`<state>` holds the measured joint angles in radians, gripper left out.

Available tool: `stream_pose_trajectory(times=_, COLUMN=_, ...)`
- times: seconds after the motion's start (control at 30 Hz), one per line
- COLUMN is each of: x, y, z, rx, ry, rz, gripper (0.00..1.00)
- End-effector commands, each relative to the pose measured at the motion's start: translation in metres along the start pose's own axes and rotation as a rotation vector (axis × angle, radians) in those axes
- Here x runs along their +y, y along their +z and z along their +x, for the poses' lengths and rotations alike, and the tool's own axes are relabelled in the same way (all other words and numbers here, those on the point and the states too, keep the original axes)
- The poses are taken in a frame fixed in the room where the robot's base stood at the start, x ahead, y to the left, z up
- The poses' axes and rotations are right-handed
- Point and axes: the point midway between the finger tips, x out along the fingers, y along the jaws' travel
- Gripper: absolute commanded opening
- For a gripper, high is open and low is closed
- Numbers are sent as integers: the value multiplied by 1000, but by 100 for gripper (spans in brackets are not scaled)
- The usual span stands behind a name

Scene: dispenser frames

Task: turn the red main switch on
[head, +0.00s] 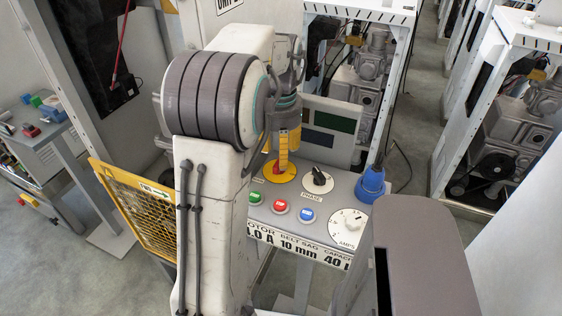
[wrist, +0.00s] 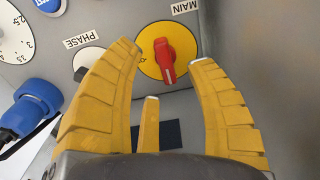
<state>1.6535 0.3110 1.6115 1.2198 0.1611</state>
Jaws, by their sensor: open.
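The red main switch (wrist: 167,62) is a knob with a raised grip on a round yellow plate (wrist: 189,48), beside a MAIN label (wrist: 184,7). In the wrist view its grip runs roughly up and down the picture, with a pale line along it. In the head view the yellow plate (head: 283,178) shows on the panel, and the knob is partly hidden by a yellow finger. My gripper (wrist: 166,54) is open. Two yellow fingers stand either side of the knob, apart from it, and a third shorter finger is below it.
The grey panel also carries a black phase knob (head: 318,180), green (head: 254,198), red (head: 280,206) and blue (head: 307,215) buttons, and a white amps dial (head: 347,223). A blue plug (head: 372,184) stands up at the panel's right edge. A yellow mesh guard (head: 140,210) is at left.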

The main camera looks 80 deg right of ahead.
Motion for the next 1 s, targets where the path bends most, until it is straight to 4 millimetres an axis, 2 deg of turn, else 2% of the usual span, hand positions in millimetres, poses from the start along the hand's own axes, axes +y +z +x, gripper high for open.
stream_pose_trajectory(times=0.1, x=0, y=1, z=16, rx=-3, ry=0, rz=0, gripper=50)
stream_pose_trajectory(times=0.33, x=0, y=0, z=36, rx=-1, ry=0, rz=0, gripper=50)
stream_pose_trajectory(times=0.8, x=0, y=0, z=42, rx=0, ry=0, rz=0, gripper=51)
stream_pose_trajectory(times=1.0, x=0, y=0, z=41, rx=1, ry=0, rz=-1, gripper=33)
